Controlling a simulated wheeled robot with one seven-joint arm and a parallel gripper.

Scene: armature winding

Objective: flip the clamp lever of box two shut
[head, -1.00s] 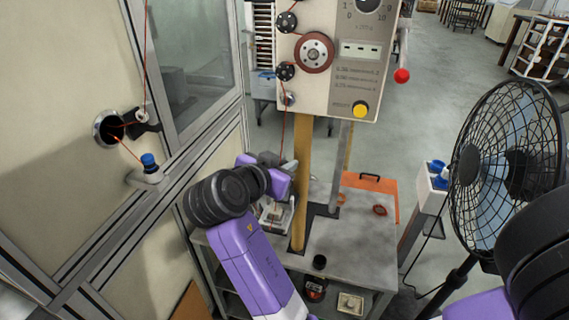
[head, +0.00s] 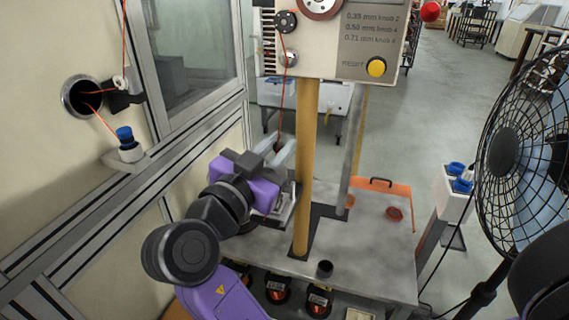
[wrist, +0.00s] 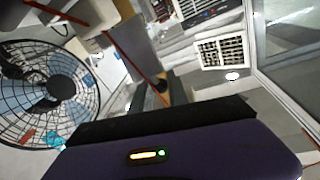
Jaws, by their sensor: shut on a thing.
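My gripper (head: 279,150) is above the left part of the grey bench, left of the yellow post, with its pale fingers pointing up and right. The orange wire (head: 282,95) runs down from the pulleys to the fingers, which look shut on its lower end. In the wrist view the wire (wrist: 133,62) also runs to the dark fingertips (wrist: 158,92). A small metal fixture (head: 286,208) on the bench is mostly hidden behind my gripper. I cannot make out a clamp lever or a label for box two.
The yellow post (head: 305,165) and a grey post stand close right of my gripper. The winding machine's panel (head: 370,35) hangs above. A fan (head: 530,150) is at right, a framed wall at left.

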